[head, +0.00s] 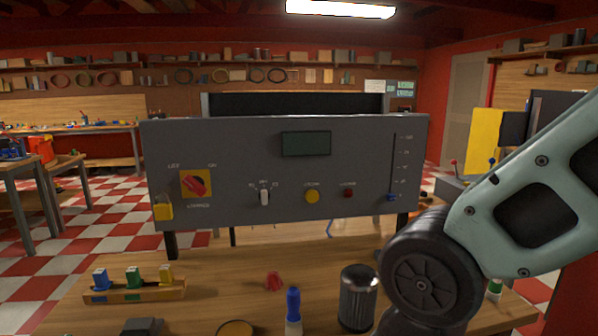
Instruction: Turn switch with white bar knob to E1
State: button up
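The switch with the white bar knob (264,197) is on the lower middle of the grey control panel (230,145). Its bar stands about upright. Small labels sit to its upper left, above it and to its upper right, too small to read surely, so I cannot tell which is E1. My arm comes in from the right, and its dark round joint is in front of the panel's lower right. My gripper is not in view.
The panel also has a red rotary switch on a yellow plate (196,184), a yellow button (312,195), a red button (348,193), a slider (391,197) and a padlock (163,208). A dark cylinder (358,297), a blue-capped bottle (293,308) and a wooden block rack (135,293) stand in front.

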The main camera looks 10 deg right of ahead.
aim_at(263, 196)
jog(key=i+j+u, duration=0.15)
jog(key=i, duration=0.25)
jog(key=i+j+u, duration=0.2)
jog(key=i+j+z, duration=0.15)
jog(key=z, duration=0.3)
jog(key=i+j+z, duration=0.15)
jog(key=z, duration=0.3)
jog(key=j, duration=0.1)
